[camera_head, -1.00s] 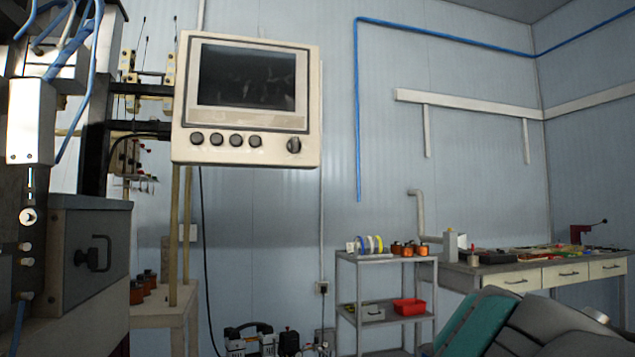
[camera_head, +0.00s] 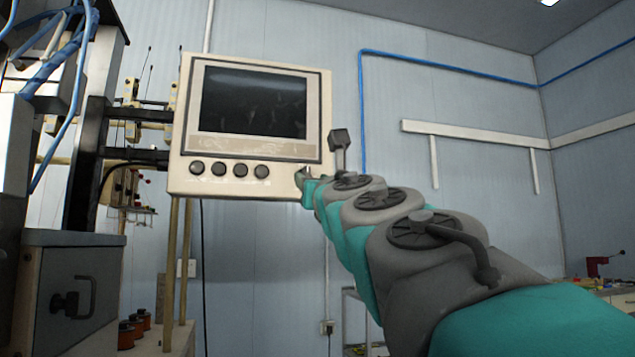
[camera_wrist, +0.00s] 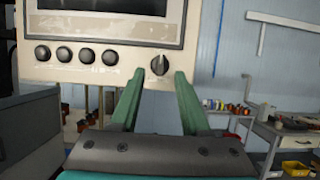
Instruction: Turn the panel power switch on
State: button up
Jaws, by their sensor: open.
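The cream control panel (camera_head: 180,140) has a dark screen (camera_head: 253,102) and a row of several round black knobs (camera_head: 230,169) below it. In the wrist view the dark power switch (camera_wrist: 161,65) is at the right end of the panel's lower strip (camera_wrist: 105,73). My gripper (camera_wrist: 158,84) is open, with its two green fingers on either side of the switch in that picture. I cannot tell whether they touch the panel. In the head view my gripper (camera_head: 304,182) is at the panel's lower right corner and the arm hides the switch.
A blue pipe (camera_head: 440,64) runs along the wall. A grey cabinet with a handle (camera_head: 70,295) stands at lower left. In the wrist view a workbench (camera_wrist: 285,135) with a yellow bin (camera_wrist: 296,169) is at right.

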aim_at(308, 174)
jog(key=shift+p+x, duration=1)
jog(key=shift+x, duration=1.35)
jog(key=shift+c, duration=0.2)
grip_shut()
